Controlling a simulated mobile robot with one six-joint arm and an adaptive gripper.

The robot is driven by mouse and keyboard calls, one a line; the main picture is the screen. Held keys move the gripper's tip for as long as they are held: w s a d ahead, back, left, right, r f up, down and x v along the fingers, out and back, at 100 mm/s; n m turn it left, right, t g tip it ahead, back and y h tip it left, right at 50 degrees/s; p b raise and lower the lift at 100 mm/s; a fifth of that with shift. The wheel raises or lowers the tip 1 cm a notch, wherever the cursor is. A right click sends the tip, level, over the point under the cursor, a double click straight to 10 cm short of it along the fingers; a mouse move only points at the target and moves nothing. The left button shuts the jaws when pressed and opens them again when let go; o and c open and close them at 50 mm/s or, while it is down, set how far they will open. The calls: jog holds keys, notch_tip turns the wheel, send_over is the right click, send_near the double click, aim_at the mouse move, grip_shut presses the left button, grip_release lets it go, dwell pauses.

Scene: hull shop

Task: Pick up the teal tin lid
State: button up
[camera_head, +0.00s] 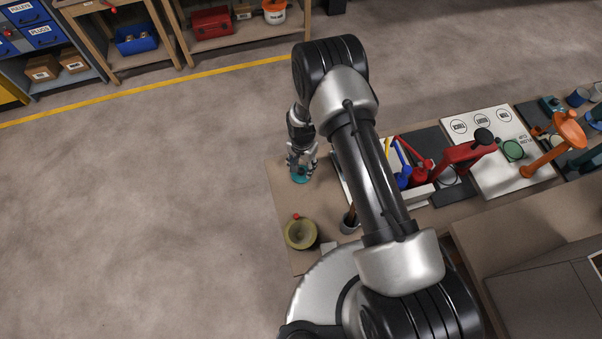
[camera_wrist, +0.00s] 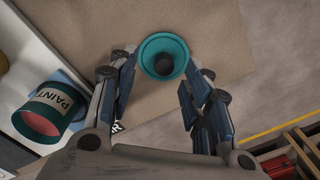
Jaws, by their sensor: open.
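The teal tin lid (camera_wrist: 163,43) is a round, dished teal piece with a dark round knob or centre. It lies on the brown bench top near the edge. In the wrist view it sits between and just beyond my open fingertips (camera_wrist: 160,80). In the head view my gripper (camera_head: 302,160) is over the left part of the bench, with the teal lid (camera_head: 300,178) just below its fingers and partly hidden by them. The fingers are apart with nothing between them that I can see held.
A yellow-green round item (camera_head: 300,234) lies nearer on the bench. Red and blue tools (camera_head: 408,172) and a white labelled board (camera_head: 495,150) are to the right. Open floor (camera_head: 150,200) lies left.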

aim_at(301, 170)
jog(key=f, duration=0.1)
jog(key=f+b, duration=0.1)
jog(key=f, duration=0.2)
jog(key=shift+w+a+f+b, duration=0.15)
jog(key=shift+w+f+b, duration=0.15)
jog(key=shift+w+f, duration=0.1)
jog(key=shift+c, duration=0.6)
jog(key=c, duration=0.8)
